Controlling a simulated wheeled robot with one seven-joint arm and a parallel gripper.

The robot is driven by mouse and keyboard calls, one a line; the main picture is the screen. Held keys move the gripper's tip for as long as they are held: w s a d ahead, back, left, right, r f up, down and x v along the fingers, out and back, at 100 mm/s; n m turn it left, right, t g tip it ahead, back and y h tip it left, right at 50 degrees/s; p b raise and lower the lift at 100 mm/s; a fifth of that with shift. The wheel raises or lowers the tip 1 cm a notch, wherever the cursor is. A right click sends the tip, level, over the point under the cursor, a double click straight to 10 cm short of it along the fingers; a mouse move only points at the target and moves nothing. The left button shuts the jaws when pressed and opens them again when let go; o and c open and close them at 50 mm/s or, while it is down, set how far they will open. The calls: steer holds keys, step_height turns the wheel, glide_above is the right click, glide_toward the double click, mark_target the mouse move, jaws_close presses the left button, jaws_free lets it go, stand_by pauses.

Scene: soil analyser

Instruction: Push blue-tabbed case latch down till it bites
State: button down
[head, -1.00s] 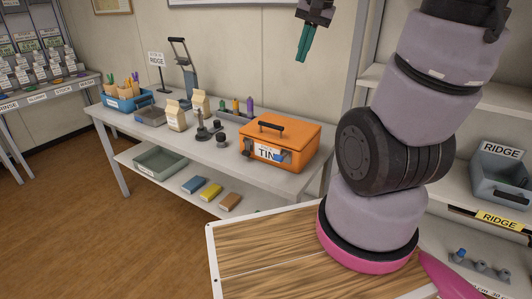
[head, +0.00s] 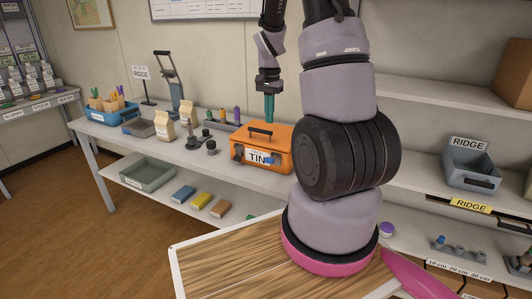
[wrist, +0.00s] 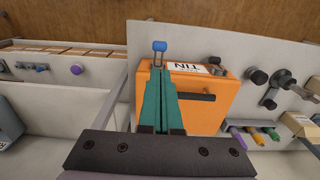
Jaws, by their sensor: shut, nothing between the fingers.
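The orange case (head: 262,141) stands closed on the table, with a black handle on its lid and a TIN label on its front. Its blue-tabbed latch (wrist: 159,46) shows in the wrist view as a blue tab on a thin metal loop, sticking out from the front edge. In the head view the blue tab (head: 268,160) is small, right of the label. My gripper (head: 269,121) is shut and empty, pointing down over the case's right part. In the wrist view its teal fingers (wrist: 160,84) point toward the latch; contact cannot be told.
A second, dark latch (wrist: 214,67) sits on the case's other side. Left of the case are black-knobbed pieces (head: 202,140), a tray with coloured markers (head: 224,118) and paper bags (head: 165,126). Shelving with a RIDGE bin (head: 470,168) stands at the right.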

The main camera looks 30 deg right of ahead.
mark_target(269, 158)
steer(key=shift+f, duration=0.1)
step_height(269, 158, down, 14)
steer(key=shift+r, duration=0.1)
stand_by(0.5)
stand_by(0.4)
